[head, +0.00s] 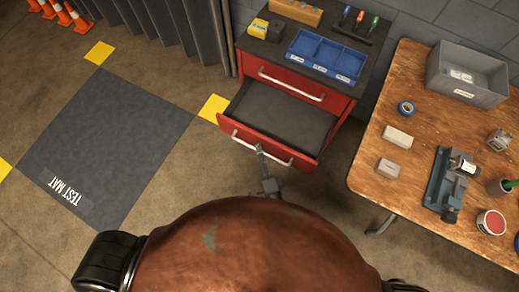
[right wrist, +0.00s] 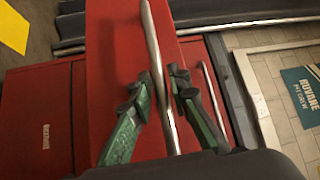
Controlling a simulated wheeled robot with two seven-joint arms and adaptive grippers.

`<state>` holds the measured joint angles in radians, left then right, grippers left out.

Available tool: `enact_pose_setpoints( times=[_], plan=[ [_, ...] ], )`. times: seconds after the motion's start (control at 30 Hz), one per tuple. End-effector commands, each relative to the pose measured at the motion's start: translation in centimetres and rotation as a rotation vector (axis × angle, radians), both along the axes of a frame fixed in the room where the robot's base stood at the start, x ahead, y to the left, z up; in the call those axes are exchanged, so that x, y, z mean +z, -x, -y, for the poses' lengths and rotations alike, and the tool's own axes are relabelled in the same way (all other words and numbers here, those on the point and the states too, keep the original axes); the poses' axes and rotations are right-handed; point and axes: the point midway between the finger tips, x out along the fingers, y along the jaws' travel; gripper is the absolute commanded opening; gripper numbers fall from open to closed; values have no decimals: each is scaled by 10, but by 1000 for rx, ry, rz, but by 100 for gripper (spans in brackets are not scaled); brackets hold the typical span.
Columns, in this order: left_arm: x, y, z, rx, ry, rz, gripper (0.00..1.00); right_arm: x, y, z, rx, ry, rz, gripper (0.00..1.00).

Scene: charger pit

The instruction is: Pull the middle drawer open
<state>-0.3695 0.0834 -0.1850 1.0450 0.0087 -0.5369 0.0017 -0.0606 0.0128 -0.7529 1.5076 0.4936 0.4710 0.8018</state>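The red tool cabinet (head: 247,70) stands at the top centre of the head view. Its middle drawer (head: 285,112) is pulled well out, showing a dark, empty-looking inside. The drawer's silver bar handle (head: 284,161) runs across its red front. The top drawer (head: 262,68) is shut. My left gripper is not in view.
A blue divided tray (head: 325,58), a yellow-and-black box (head: 266,30) and several screwdrivers stand on the cabinet. A wooden workbench (head: 385,115) with a grey bin (head: 466,75) and a vise (head: 443,185) is close on the right. The test mat (head: 105,140) lies on open floor at left.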

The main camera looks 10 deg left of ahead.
Motion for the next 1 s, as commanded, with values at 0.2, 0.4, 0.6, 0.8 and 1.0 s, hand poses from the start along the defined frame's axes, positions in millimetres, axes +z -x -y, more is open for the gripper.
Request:
enact_pose_setpoints(
  times=[0.2,0.4,0.6,0.8,1.0],
  plan=[
    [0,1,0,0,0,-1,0,-7,29,15,0,3,-4,17],
    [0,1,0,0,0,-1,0,-10,54,29,0,3,-3,17],
    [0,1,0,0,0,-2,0,-11,64,33,0,0,-1,17],
    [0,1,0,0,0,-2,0,-11,64,34,0,0,-1,17],
    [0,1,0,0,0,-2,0,-11,64,34,0,1,-2,17]
  ],
)
